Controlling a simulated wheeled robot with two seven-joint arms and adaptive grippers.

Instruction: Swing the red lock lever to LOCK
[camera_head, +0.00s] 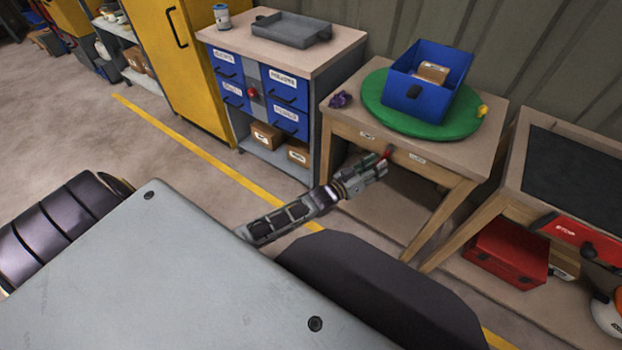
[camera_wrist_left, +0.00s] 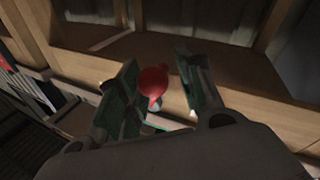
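The red lock lever (camera_head: 386,153) is on the front rail of the wooden table (camera_head: 345,118), between two small white labels whose text is too small to read surely. In the left wrist view the red lever (camera_wrist_left: 153,84) shows a rounded head, lying between the two finger pads. My left gripper (camera_head: 376,166) is at the table front, right by the lever. Its fingers stand apart on either side of the lever, with a visible gap at the right finger. It partly hides the lever in the head view. My right gripper is not in view.
A blue bin (camera_head: 415,105) with a box stands on a green disc (camera_head: 383,112) on the table. A cabinet (camera_head: 225,40) with blue drawers stands to the left. A bench with a red case (camera_head: 507,250) below is at right. Open floor (camera_head: 165,165) lies at left.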

